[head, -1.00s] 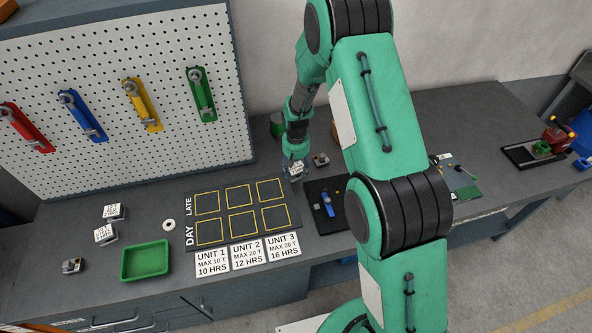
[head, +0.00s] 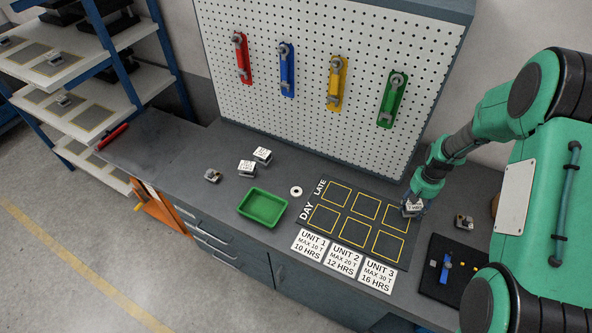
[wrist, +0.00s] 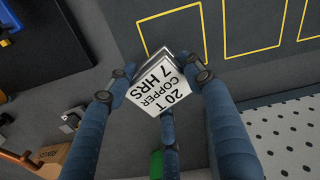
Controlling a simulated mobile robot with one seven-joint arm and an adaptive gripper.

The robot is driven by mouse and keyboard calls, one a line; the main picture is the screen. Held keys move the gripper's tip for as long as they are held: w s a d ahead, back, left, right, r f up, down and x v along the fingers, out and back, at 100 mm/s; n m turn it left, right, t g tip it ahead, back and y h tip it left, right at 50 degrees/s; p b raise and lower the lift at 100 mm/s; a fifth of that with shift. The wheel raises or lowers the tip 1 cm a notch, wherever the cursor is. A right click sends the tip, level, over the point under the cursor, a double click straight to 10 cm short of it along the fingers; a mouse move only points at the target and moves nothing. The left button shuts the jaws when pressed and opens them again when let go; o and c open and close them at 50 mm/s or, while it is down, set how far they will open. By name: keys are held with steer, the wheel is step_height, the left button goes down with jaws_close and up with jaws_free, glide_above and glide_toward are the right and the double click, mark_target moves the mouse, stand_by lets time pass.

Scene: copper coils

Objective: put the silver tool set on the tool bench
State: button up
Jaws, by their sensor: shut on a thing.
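My gripper (head: 411,210) is over the bench at the right end of the marked board. In the wrist view its fingers (wrist: 162,76) are closed around a metal block (wrist: 150,48) with a white label reading "20 T COPPER 7 HRS". The block (head: 411,206) also shows small in the head view. I cannot make out anything that is clearly a silver tool set. The grey bench (head: 160,150) runs below a white pegboard (head: 310,70), which holds red, blue, yellow and green holders with grey tools.
The board (head: 385,262) has yellow-outlined squares and UNIT labels in front. A green tray (head: 262,207), white ring (head: 296,191), two labelled blocks (head: 255,162) and a small metal piece (head: 213,176) stand left. A black mat (head: 450,275) is right. Shelves (head: 75,65) stand far left.

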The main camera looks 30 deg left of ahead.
steer(key=s+a+n, duration=0.1)
steer(key=a+n, duration=0.1)
steer(key=a, duration=0.4)
steer(key=a+n+b, duration=0.1)
steer(key=a+n, duration=0.1)
steer(key=a, duration=0.5)
steer(key=s+a+n, duration=0.1)
steer(key=a+n, duration=0.1)
steer(key=a, duration=0.5)
steer(key=shift+s+a+b, duration=0.2)
steer(key=shift+s+b, duration=0.15)
steer(key=shift+c, duration=0.2)
steer(key=s+a+n, duration=0.2)
steer(key=s+a, duration=0.1)
steer(key=a, duration=0.3)
steer(key=s+a+n+b, duration=0.1)
steer(key=s+a+n, duration=0.1)
steer(key=a, duration=0.5)
steer(key=s+a+n, duration=0.2)
steer(key=s+a, duration=0.2)
steer(key=a, duration=0.3)
steer(key=shift+s+r+n+b, duration=0.15)
steer(key=shift+s+n+b, duration=0.05)
steer(key=shift+n+b, duration=0.2)
steer(key=shift+w, duration=0.1)
glide_above(294, 173)
steer(key=shift+w+a+f, duration=0.15)
steer(key=shift+w+f, duration=0.05)
steer(key=shift+f, duration=0.5)
steer(key=shift+f, duration=0.15)
